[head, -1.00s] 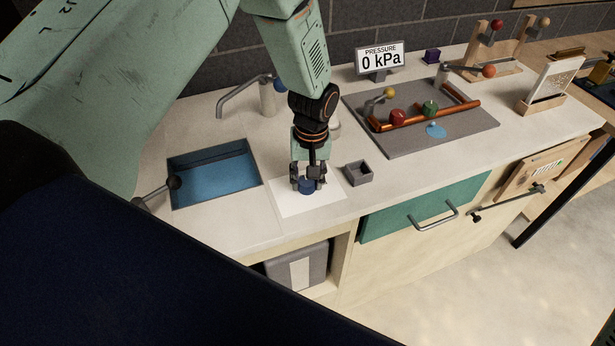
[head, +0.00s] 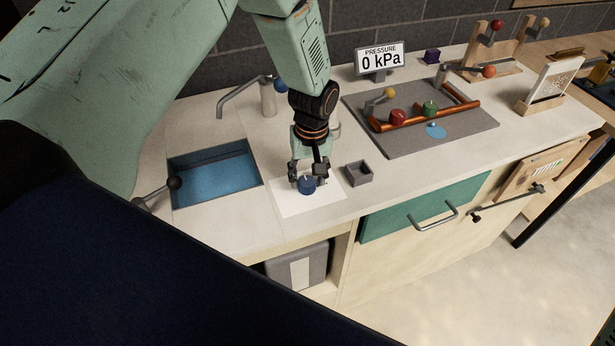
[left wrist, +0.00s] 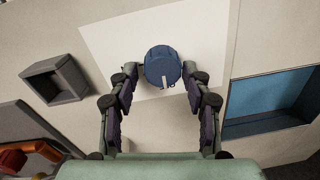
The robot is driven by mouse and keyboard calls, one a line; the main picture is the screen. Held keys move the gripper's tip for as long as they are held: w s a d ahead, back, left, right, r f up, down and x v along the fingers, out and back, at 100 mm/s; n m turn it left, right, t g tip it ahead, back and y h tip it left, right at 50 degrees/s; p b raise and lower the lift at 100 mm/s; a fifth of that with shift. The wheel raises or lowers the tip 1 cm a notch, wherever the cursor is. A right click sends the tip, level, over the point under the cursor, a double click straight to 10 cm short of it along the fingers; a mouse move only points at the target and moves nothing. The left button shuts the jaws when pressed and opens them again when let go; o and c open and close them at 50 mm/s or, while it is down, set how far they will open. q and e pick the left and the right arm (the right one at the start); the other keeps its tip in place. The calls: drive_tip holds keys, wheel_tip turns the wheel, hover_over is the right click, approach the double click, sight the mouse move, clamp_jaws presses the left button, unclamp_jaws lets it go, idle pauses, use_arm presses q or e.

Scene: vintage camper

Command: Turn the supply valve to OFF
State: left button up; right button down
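A blue round knob (head: 307,186) with a pale mark sits on a white sheet (head: 290,208) on the counter; the left wrist view also shows the knob (left wrist: 162,65). My left gripper (head: 308,170) is open and empty, its fingers apart on either side of the knob's near part in the wrist view (left wrist: 161,76). Contact cannot be told. A grey pipe board (head: 470,128) carries copper pipes, a red knob (head: 397,117), a green knob (head: 430,109) and a yellow-ended handle (head: 389,92). No OFF label is readable, and which one is the supply valve cannot be told. My right gripper is not in view.
A pressure display (head: 380,58) reads 0 kPa. A small grey open box (head: 359,173) stands close right of the sheet. A blue sink (head: 213,178) with a tap (head: 267,97) is on the left. Wooden stands are at the back right.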

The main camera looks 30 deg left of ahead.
sight(310, 181)
use_arm(q)
drive_tip(key=shift+o, duration=0.9)
drive_tip(key=shift+s+f, duration=0.15)
drive_tip(key=shift+s, duration=0.05)
wheel_tip(310, 181, up, 12)
drive_tip(key=shift+w+d, duration=0.2)
drive_tip(key=shift+d, duration=0.05)
drive_tip(key=shift+s, duration=0.1)
